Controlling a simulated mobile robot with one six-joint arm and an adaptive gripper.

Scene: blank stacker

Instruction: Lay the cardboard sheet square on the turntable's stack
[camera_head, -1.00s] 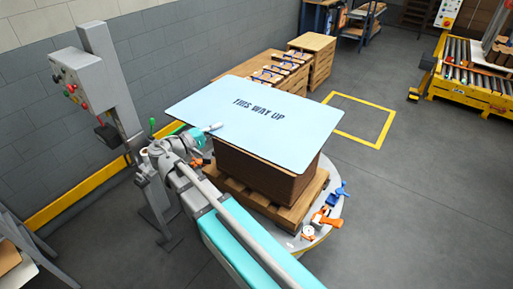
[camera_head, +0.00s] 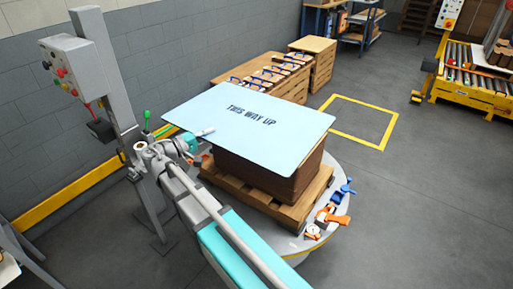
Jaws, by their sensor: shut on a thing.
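The cardboard sheet (camera_head: 250,140) is pale blue with "THIS WAY UP" printed on it. It lies over the brown stack (camera_head: 270,180), and its left part overhangs the stack toward my arm. I cannot tell whether it touches the stack top. My gripper (camera_head: 203,133) is shut on the sheet's near left edge; its fingers are small and partly hidden. The stack stands on a wooden pallet (camera_head: 285,212) on the round grey turntable (camera_head: 335,205).
A grey control post (camera_head: 107,80) with a button box stands at the left. An orange tape tool (camera_head: 333,218) and a blue tool (camera_head: 345,188) lie on the turntable's right rim. Wooden crates (camera_head: 260,90) stand behind. Floor inside the yellow outline (camera_head: 350,118) is clear.

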